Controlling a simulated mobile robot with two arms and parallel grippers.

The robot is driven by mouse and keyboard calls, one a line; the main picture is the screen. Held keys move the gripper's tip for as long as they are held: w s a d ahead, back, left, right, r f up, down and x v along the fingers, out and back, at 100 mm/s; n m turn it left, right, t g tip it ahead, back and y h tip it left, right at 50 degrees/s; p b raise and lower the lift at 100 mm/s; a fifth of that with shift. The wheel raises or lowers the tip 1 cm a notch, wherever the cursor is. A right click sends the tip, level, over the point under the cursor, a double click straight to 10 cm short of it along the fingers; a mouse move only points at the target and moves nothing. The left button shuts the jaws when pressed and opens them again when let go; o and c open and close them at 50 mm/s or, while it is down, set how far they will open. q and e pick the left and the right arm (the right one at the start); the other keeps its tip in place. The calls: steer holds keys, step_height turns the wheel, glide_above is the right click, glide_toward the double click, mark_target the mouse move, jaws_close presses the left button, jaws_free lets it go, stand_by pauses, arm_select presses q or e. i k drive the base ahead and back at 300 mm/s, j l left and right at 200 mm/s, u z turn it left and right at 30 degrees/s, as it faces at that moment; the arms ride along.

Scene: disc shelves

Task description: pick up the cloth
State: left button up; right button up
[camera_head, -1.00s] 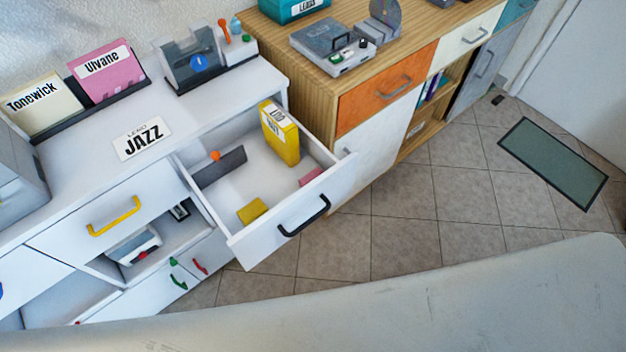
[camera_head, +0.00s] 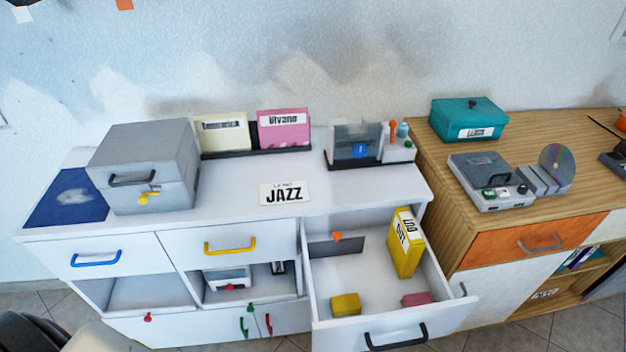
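A dark blue flat sheet (camera_head: 50,212) lies on the left end of the white cabinet top, left of the grey box. A pale grey-white patch (camera_head: 75,197) shows on it. I cannot tell whether the sheet or the patch is the cloth. In the open drawer (camera_head: 318,283) lie a small yellow block (camera_head: 345,304) and a small pink piece (camera_head: 415,299). A yellow case (camera_head: 405,245) stands upright at its right side. Neither of my grippers is in view.
A grey box (camera_head: 150,165) with a handle stands beside the blue sheet. Record sleeves (camera_head: 284,130) and a clear-fronted unit (camera_head: 357,143) stand at the back. The open drawer juts forward. The cabinet top in front of the sleeves is mostly clear, with a JAZZ card (camera_head: 284,192).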

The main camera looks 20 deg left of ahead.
mark_target(416, 299)
steer(key=u, duration=1.7)
steer(key=z, duration=2)
steer(key=k+j+z, duration=0.1)
steer(key=j+z, duration=0.25)
steer(key=k+j+z, duration=0.1)
steer(key=j+z, duration=0.25)
steer(key=k+j+z, duration=0.15)
steer(key=z, duration=0.2)
steer(key=j, duration=0.1)
